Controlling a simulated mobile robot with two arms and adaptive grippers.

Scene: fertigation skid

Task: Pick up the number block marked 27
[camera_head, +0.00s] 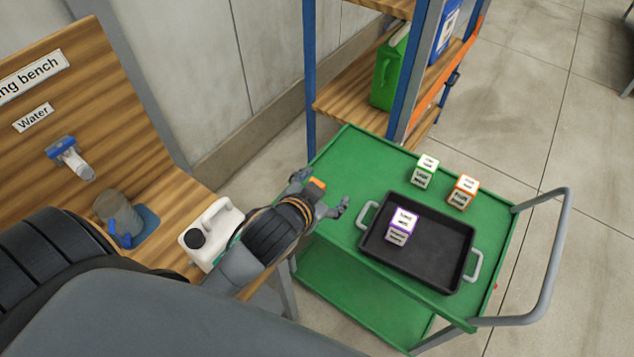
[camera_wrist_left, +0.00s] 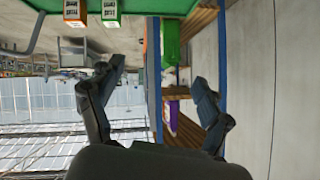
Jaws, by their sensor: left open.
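Three small lettered blocks are on the green cart. A purple-edged block (camera_head: 402,226) sits in the black tray (camera_head: 455,276). A green-edged block (camera_head: 424,171) and an orange-edged block (camera_head: 463,192) stand on the cart top behind the tray. Their lettering is too small to read, and I cannot make out a 27. My left gripper (camera_head: 322,190) is open and empty at the cart's left edge, left of the tray and apart from the blocks. The left wrist view shows its spread fingers (camera_wrist_left: 158,72), with the orange-edged block (camera_wrist_left: 75,12) and green-edged block (camera_wrist_left: 110,12) at the top.
The green cart (camera_head: 340,262) has a grey handle (camera_head: 556,255) on its right. A shelf (camera_head: 345,100) with a green container (camera_head: 388,72) stands behind it. A wooden bench (camera_head: 175,200) with a white jug (camera_head: 212,232) is at the left.

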